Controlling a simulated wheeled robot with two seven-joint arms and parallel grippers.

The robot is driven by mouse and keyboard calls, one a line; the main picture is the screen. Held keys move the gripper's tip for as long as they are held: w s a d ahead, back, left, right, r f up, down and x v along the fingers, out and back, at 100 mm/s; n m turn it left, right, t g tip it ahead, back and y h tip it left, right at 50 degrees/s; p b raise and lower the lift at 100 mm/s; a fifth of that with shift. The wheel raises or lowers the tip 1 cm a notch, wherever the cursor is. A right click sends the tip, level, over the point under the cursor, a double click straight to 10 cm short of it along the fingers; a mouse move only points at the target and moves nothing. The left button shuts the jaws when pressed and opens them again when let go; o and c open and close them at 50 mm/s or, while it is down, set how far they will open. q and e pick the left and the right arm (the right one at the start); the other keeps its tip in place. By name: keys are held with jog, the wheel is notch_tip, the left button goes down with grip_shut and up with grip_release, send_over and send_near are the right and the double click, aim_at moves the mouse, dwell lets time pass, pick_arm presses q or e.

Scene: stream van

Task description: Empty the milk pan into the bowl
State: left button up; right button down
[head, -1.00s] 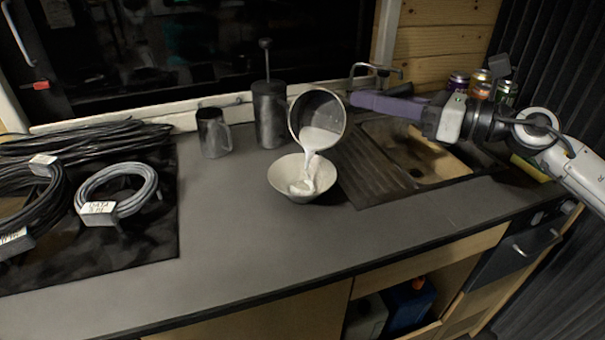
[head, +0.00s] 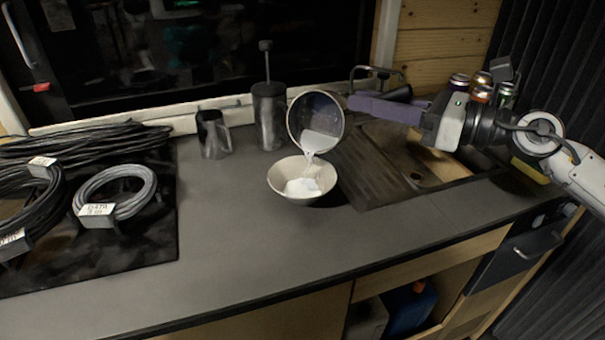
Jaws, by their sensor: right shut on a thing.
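The milk pan (head: 306,116) is tipped on its side above the bowl, its open mouth facing me and down. White milk (head: 321,145) lies in its lower side, and a thin stream runs from the rim into the bowl. The cream bowl (head: 277,180) stands upright on the grey counter, with a white pool (head: 303,187) in it. My right gripper (head: 437,122) is shut on the pan's purple-grey handle (head: 388,108), to the right of the pan. My left gripper is out of view.
A steel jug (head: 213,135) and a dark plunger canister (head: 269,117) stand behind the bowl. The sink (head: 440,163) with its drainer lies right, several cans (head: 459,86) behind it. Coiled cables (head: 116,190) lie on a black mat at left. The front counter is clear.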

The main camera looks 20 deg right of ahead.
jog(key=shift+s+a, duration=0.15)
jog(key=shift+s+a+f+n+b, duration=0.35)
jog(key=shift+s+a+n+b, duration=0.05)
jog(key=shift+s+a+n, duration=0.2)
jog(key=shift+s, duration=0.1)
jog(key=shift+s+a+f+n, duration=0.2)
jog(key=shift+s+a+n, duration=0.2)
jog(key=shift+a, duration=0.1)
jog(key=shift+s+a+b, duration=0.1)
jog(key=shift+s+b, duration=0.05)
jog(key=shift+b, duration=0.15)
jog(key=shift+s+a+n, duration=0.5)
jog(key=shift+a+n, duration=0.05)
jog(key=shift+n, duration=0.35)
jog(key=shift+s+a, duration=0.1)
jog(key=shift+s, duration=0.05)
